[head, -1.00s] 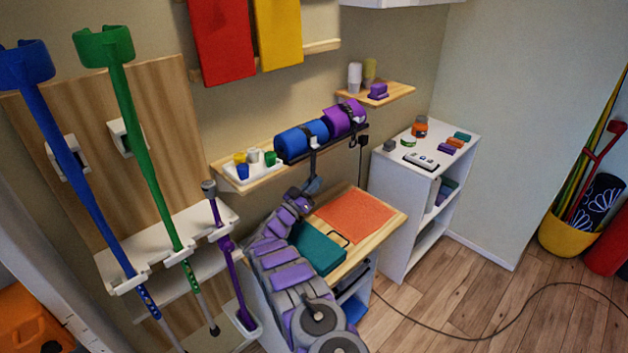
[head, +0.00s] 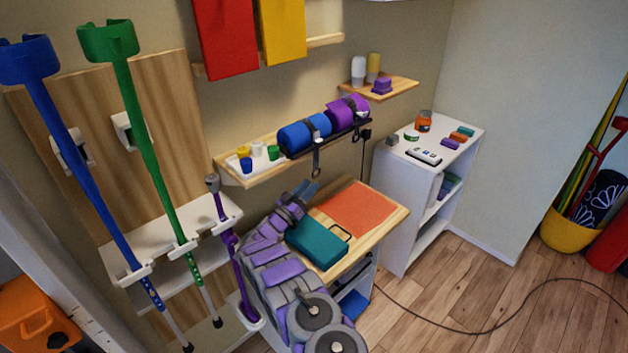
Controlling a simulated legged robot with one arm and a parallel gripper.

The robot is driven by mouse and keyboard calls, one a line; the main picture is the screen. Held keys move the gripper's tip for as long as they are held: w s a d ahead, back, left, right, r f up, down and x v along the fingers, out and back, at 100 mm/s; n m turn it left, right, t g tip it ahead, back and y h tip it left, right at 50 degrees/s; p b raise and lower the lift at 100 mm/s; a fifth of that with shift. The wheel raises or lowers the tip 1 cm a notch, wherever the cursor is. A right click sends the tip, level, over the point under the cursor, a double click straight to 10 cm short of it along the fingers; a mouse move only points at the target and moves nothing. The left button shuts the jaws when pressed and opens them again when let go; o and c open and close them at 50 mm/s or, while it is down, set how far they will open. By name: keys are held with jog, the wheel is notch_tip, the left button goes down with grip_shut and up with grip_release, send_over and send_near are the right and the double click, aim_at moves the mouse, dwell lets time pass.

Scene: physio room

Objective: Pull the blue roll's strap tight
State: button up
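The blue roll (head: 294,138) lies on the wall shelf beside the purple roll (head: 341,109). A dark strap (head: 311,130) goes around the blue roll. Its tail hangs below the shelf's front edge and ends in a small loop (head: 317,171). My gripper (head: 309,187) is just below the loop, above the wooden table, and looks apart from it. Its two fingers appear spread with nothing between them, though they are small in this view. The strap's fit behind the roll is hidden.
A white tray with small cups (head: 268,164) stands left of the rolls. Below my gripper, the wooden table (head: 392,220) holds a teal case (head: 315,243) and an orange mat (head: 358,205). A purple cane (head: 225,235) stands close to the left of my arm.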

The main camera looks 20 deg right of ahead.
jog(key=p+v, duration=0.1)
jog(key=v, duration=1.2)
dwell(0.5)
